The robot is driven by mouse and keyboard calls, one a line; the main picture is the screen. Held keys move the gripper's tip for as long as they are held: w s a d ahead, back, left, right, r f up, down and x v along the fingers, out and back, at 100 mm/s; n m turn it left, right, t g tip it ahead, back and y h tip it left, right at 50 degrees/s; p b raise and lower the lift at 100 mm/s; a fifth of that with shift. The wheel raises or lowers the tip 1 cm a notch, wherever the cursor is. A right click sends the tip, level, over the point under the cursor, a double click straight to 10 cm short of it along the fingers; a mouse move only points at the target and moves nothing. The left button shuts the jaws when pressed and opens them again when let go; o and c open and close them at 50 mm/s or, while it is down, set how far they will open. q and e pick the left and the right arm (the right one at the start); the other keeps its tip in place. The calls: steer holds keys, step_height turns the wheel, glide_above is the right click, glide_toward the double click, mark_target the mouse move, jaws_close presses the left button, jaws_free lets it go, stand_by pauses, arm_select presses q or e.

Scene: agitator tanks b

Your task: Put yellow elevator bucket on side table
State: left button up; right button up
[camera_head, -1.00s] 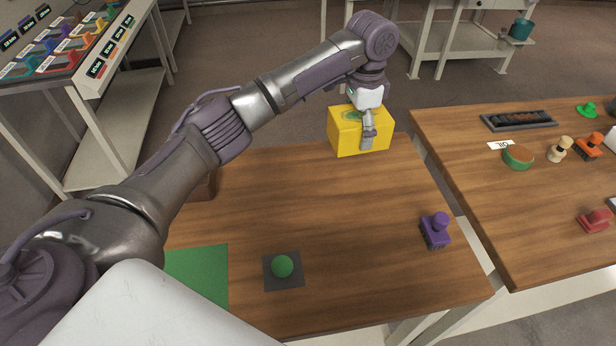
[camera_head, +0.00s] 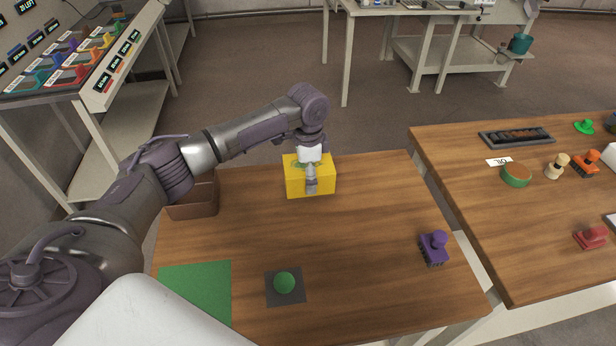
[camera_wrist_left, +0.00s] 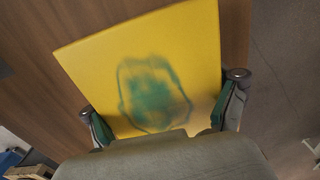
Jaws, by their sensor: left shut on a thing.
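The yellow elevator bucket (camera_head: 296,182) is a box with a green mark on its face, at the far side of the near wooden table (camera_head: 345,250). My left gripper (camera_head: 311,186) is shut on it from above. In the left wrist view the bucket (camera_wrist_left: 190,60) fills the middle, with the green mark smudged on it and the fingers (camera_wrist_left: 165,125) at its two sides. I cannot tell whether the bucket touches the tabletop or hangs just above it. My right gripper is not in view.
A brown box (camera_head: 195,197) stands left of the bucket. A green mat (camera_head: 197,290), a green ball (camera_head: 284,283) on a dark square and a purple brush (camera_head: 434,247) lie nearer. A second wooden table (camera_head: 490,215) with several items is at right. The tabletop's middle is clear.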

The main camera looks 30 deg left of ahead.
arm_select(q)
steer(key=shift+f, duration=0.85)
steer(key=shift+f, duration=0.1)
steer(key=o, duration=1.4)
steer(key=shift+c, duration=0.2)
step_height(320, 180, up, 12)
steer(key=shift+r+b, duration=0.15)
steer(key=shift+b, duration=0.25)
